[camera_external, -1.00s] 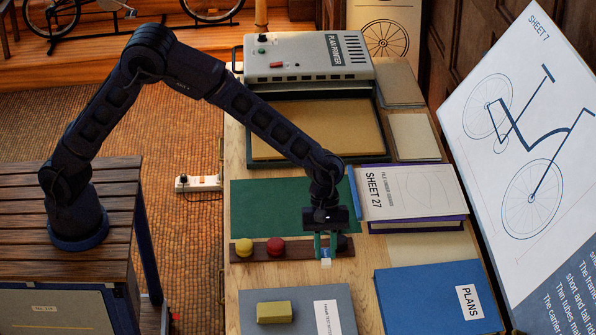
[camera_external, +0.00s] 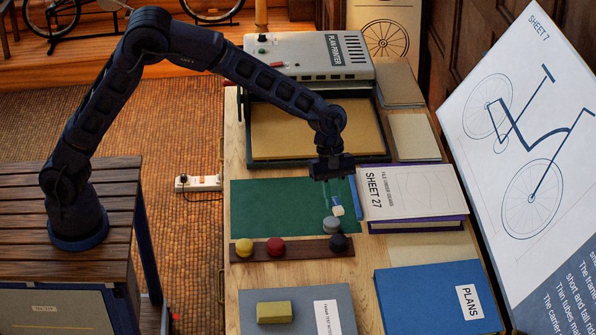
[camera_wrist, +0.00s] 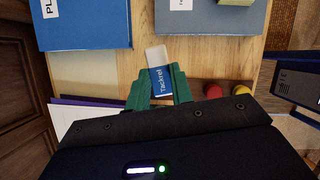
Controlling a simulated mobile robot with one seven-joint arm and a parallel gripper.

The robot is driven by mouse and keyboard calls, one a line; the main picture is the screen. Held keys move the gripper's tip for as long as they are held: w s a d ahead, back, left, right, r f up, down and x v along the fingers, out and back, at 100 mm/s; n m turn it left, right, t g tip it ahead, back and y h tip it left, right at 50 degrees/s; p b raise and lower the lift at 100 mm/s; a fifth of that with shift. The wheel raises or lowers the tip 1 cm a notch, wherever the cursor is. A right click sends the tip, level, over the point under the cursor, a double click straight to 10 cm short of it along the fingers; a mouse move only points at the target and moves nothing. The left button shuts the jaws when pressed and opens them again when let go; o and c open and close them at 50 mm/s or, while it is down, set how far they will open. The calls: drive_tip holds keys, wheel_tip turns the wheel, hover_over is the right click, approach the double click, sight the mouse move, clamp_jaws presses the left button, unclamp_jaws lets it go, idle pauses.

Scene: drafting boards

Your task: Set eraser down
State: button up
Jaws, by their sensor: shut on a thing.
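The eraser is a small white block in a blue printed sleeve, seen in the external view (camera_external: 337,207) and in the wrist view (camera_wrist: 160,76). My gripper (camera_wrist: 157,88) is shut on it, with a green finger on each side and the white end sticking out. In the external view my gripper (camera_external: 334,198) is over the right part of the green mat (camera_external: 275,205). Its green fingers are hard to make out against the mat. The height of the eraser over the mat is hard to tell.
A grey round piece (camera_external: 332,225) is just below the eraser in the picture. A wooden strip (camera_external: 306,248) carries yellow, red and dark knobs. A blue strip (camera_external: 353,190) and the Sheet 27 book (camera_external: 425,192) lie to the right. The mat's left half is clear.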

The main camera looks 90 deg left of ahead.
drive_tip(key=w+a+n+t, duration=0.1)
drive_tip(key=a+n, duration=0.2)
drive_tip(key=a, duration=1.3)
drive_tip(key=r+n+t+y, duration=0.1)
drive_tip(key=n+t+y, duration=0.1)
drive_tip(key=n, duration=0.6)
hover_over(276, 139)
drive_tip(key=s, duration=0.1)
drive_tip(key=f, duration=1.9)
drive_tip(key=shift+s+a+f, duration=0.2)
drive_tip(key=shift+a+f, duration=0.15)
drive_tip(key=o, duration=0.9)
drive_tip(key=shift+f, duration=0.1)
drive_tip(key=shift+o, duration=0.2)
